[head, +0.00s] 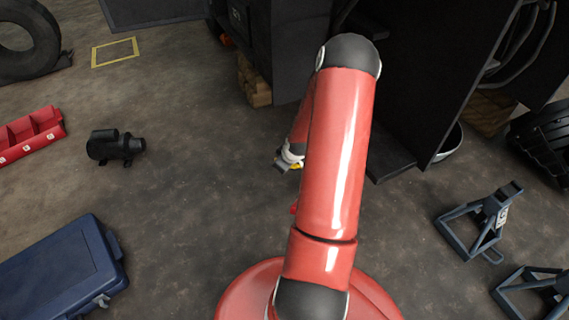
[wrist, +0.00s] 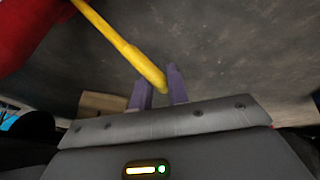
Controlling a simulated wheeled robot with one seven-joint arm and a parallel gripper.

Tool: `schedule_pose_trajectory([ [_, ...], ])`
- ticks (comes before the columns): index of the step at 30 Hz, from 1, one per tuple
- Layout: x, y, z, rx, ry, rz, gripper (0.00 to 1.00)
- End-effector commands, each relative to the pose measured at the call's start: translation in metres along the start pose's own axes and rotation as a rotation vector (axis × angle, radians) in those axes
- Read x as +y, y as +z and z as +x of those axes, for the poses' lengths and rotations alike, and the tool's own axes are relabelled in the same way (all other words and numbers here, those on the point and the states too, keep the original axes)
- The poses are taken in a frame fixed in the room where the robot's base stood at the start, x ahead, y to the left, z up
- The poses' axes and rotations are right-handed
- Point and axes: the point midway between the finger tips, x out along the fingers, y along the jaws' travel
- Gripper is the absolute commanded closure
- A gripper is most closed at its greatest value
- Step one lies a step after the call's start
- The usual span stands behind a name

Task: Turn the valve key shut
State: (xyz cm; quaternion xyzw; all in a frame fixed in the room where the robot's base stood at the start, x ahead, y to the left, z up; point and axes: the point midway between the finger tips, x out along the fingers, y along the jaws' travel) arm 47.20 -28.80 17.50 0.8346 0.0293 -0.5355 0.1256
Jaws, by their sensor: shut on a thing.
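The valve key (wrist: 122,45) is a long yellow bar in the wrist view, running from the upper left down to my fingers. Its thicker near end lies between the two purple fingers of my gripper (wrist: 159,80), which is shut on it. In the head view my gripper (head: 284,164) is small and partly hidden behind my red arm. A bit of the yellow key (head: 296,166) shows beside it there. The seat that the key turns in is not clearly visible, so I cannot tell how far it is turned.
The dark forklift body (head: 300,45) stands behind, with wood blocks (head: 255,85) under it. A dark panel (head: 425,90) is to the right, jack stands (head: 480,222) nearer. A black pump (head: 115,147) and blue case (head: 62,270) lie left. Floor between is clear.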

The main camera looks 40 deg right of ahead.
Motion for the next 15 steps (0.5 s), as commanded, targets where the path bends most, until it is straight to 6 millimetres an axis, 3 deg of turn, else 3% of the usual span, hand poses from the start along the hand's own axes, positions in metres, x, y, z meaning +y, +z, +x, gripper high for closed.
schedule_pose_trajectory([
  [8, 0.0004, 0.0005, -0.0003, -0.001, 0.001, 0.002, 1.0],
  [9, 0.0005, 0.0005, -0.0003, -0.001, 0.001, 0.002, 0.81],
  [13, 0.0004, 0.0004, -0.0002, -0.001, 0.0, 0.001, 0.64],
  [15, 0.0004, 0.0004, -0.0002, -0.001, 0.0, 0.001, 0.64],
])
